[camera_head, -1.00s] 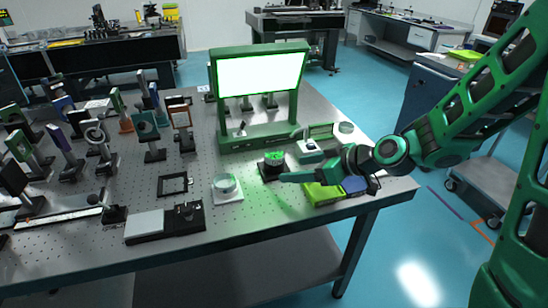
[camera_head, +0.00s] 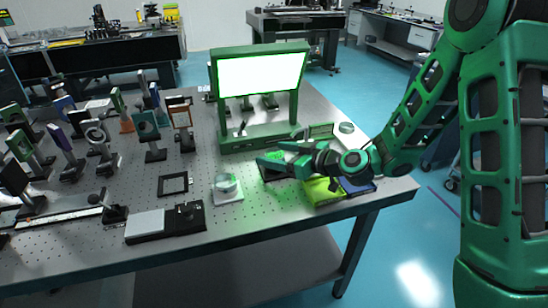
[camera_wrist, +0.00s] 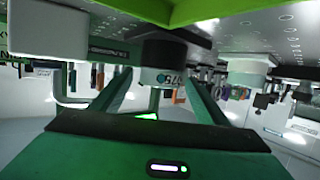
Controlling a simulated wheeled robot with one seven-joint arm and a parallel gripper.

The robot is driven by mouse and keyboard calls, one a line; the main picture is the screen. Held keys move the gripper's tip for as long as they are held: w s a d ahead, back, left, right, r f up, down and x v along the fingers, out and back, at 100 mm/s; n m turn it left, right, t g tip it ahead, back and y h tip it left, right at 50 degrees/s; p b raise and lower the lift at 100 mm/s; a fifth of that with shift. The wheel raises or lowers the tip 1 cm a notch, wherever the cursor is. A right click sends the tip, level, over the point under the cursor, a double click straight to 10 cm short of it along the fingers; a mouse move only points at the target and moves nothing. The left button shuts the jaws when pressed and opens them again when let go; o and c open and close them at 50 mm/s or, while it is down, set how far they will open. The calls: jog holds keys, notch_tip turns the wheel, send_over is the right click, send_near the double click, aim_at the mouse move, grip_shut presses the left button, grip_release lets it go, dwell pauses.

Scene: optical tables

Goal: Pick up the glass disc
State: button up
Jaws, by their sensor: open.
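A clear round glass disc (camera_head: 227,182) lies on a white square pad (camera_head: 236,198) near the front middle of the table in the head view. My gripper (camera_head: 262,168) is right of it, low over the table, with its fingers pointing left, apart from the disc. In the wrist view my gripper (camera_wrist: 160,82) is open. I cannot identify the glass disc surely in the tilted wrist view.
A bright green-framed light panel (camera_head: 260,75) stands behind my gripper. A yellow-green block (camera_head: 322,190) and a blue one (camera_head: 357,185) lie under my wrist. A black square frame (camera_head: 174,184) lies left of the disc. Several optic mounts crowd the table's left.

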jog(key=shift+x, duration=2.35)
jog(key=shift+d, duration=0.1)
jog(key=c, duration=1.2)
